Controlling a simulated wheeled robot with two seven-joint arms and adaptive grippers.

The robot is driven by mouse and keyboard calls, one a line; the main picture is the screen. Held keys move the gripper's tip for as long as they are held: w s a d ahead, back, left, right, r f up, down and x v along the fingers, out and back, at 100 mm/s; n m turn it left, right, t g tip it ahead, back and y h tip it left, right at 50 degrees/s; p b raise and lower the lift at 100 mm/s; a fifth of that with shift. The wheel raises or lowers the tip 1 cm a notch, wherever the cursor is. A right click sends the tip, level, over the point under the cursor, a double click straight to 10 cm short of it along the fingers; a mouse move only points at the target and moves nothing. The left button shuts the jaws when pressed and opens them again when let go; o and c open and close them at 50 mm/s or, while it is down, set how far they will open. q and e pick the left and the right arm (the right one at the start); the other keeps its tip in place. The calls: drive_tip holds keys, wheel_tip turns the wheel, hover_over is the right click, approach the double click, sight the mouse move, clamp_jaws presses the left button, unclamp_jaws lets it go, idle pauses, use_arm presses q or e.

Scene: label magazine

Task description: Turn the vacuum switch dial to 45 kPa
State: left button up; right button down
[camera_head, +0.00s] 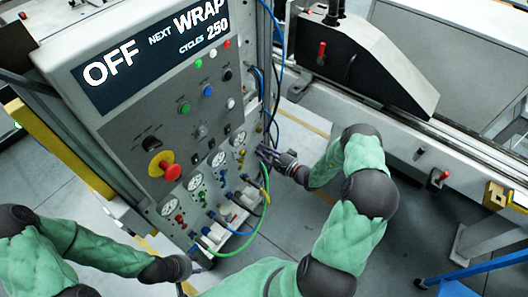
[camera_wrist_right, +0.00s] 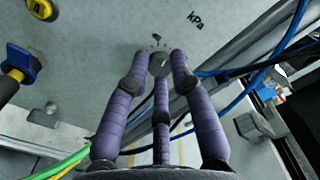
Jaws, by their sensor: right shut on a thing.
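A light mark shows on the knob's face. My right gripper (camera_wrist_right: 160,72) has its purple-grey fingers closed around the knob. In the head view my right gripper (camera_head: 272,160) reaches the panel's right side, and its fingers hide the dial there. The scale numbers are too small to read. My left gripper (camera_head: 183,268) is low, near the panel's lower edge; its fingers are not clear.
The control panel (camera_head: 135,125) carries a display (camera_head: 150,50), several buttons, gauges and a red emergency stop (camera_head: 172,172). Blue, black and green hoses (camera_head: 250,232) run close to my right gripper. A conveyor machine (camera_head: 385,65) stands at the right. Floor shows between.

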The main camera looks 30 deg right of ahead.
drive_tip(key=shift+n, duration=0.6)
drive_tip(key=c, duration=1.1)
unclamp_jaws()
drive_tip(key=shift+o, duration=0.2)
drive_tip(key=v, duration=1.2)
drive_tip(key=shift+f, duration=0.1)
